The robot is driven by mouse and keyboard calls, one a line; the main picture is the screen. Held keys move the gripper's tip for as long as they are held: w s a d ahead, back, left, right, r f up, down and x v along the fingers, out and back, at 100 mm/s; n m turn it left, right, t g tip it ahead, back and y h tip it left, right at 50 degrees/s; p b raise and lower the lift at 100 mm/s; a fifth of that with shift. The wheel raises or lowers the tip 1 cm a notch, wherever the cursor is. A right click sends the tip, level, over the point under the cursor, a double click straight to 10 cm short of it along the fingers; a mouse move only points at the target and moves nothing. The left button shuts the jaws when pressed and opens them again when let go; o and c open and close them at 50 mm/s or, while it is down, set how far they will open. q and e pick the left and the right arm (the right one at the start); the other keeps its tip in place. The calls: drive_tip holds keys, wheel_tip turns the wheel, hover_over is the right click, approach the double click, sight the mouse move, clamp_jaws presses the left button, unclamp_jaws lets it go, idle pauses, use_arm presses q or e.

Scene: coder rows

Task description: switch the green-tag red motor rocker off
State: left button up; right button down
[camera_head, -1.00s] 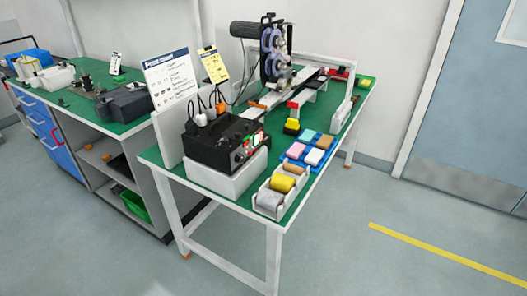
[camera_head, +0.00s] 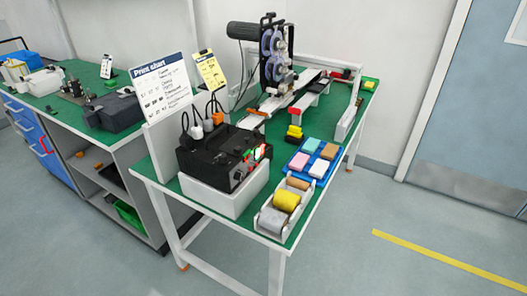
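A black control box (camera_head: 218,158) sits on a white block (camera_head: 225,193) at the near left of the green-topped bench. Its right-facing front panel carries small controls. A green and red patch (camera_head: 260,153) shows at the far end of that panel. It is too small to tell which part is the motor rocker or how the rocker is set. A small red spot and dark knobs (camera_head: 238,174) show nearer along the panel. Neither of my grippers is in view.
A tape tray (camera_head: 272,222) stands at the bench's near corner. A blue tray (camera_head: 293,158) of coloured pads lies behind it. The coder machine with reels (camera_head: 273,58) stands at the back. Open floor (camera_head: 400,215) lies right of the bench.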

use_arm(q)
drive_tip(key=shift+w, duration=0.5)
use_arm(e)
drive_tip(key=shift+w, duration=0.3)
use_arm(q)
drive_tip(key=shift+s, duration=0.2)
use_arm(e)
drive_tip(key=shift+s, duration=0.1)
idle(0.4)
